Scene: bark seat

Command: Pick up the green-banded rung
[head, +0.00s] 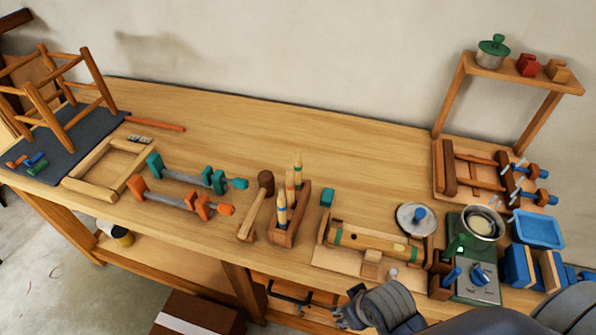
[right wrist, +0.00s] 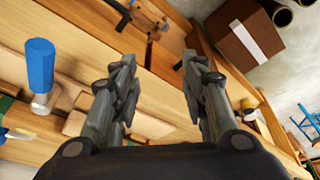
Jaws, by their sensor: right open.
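Several light wooden rungs stand upright in a wooden rack (head: 284,238) near the middle of the bench in the head view. My right gripper (head: 347,309) is at the bench's front edge, to the right of and nearer than the rack. In the right wrist view it (right wrist: 160,78) is open, with nothing between its fingers. The rungs are not clear in that view. My left gripper is not in view.
A mallet (head: 256,205) lies left of the rack. A green-banded wooden piece (head: 365,241) lies right of it. Orange clamp (head: 180,200) and teal clamp (head: 190,178) are left. A hotplate (head: 478,284) and blue tray (head: 538,230) are right. The back middle is clear.

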